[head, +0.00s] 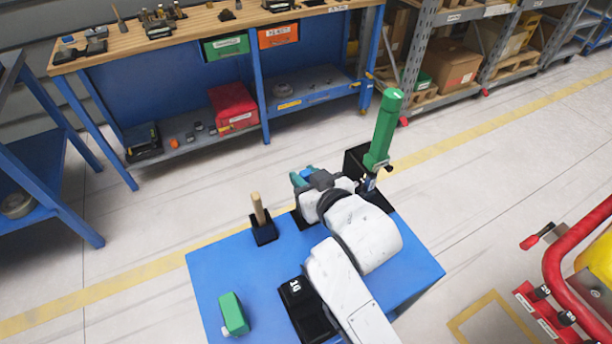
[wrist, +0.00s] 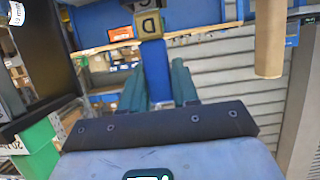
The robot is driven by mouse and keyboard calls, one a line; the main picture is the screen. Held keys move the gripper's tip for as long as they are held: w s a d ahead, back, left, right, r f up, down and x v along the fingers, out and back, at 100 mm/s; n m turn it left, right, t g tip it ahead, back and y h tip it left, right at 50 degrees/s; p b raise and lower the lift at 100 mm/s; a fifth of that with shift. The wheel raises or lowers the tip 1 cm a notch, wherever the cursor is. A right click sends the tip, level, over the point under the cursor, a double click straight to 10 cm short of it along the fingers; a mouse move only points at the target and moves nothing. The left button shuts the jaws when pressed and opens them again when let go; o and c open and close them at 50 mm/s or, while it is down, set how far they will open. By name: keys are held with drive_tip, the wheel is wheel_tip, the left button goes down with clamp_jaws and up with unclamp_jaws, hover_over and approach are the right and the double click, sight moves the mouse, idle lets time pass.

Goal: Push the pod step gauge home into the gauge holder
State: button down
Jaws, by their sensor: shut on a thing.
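My gripper (head: 300,178) reaches over the far edge of the blue table (head: 225,265). In the wrist view its teal fingers (wrist: 158,88) are shut on a narrow blue piece (wrist: 156,72), likely the pod step gauge. A tan block marked D (wrist: 148,27) lines up with the piece's end; whether they are joined or seated I cannot tell. In the head view a low black part (head: 301,220) shows just below my gripper, possibly the gauge holder; my arm hides most of it. The held piece is mostly hidden in the head view.
A green cylinder (head: 384,130) stands tilted by a black box (head: 354,160) right of my gripper. A wooden peg (head: 257,207) stands in a black base (head: 264,229) to the left. A green block (head: 233,313) and a black tray (head: 312,318) are nearer. A workbench (head: 200,36) stands beyond.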

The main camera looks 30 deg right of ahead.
drive_tip(key=shift+f+b, duration=0.3)
drive_tip(key=shift+f, duration=0.2)
drive_tip(key=c, duration=0.8)
unclamp_jaws()
drive_tip(key=shift+o, duration=0.5)
drive_tip(key=o, duration=0.7)
drive_tip(key=shift+s, duration=0.1)
drive_tip(key=p+v, duration=0.3)
drive_tip(key=v, duration=0.4)
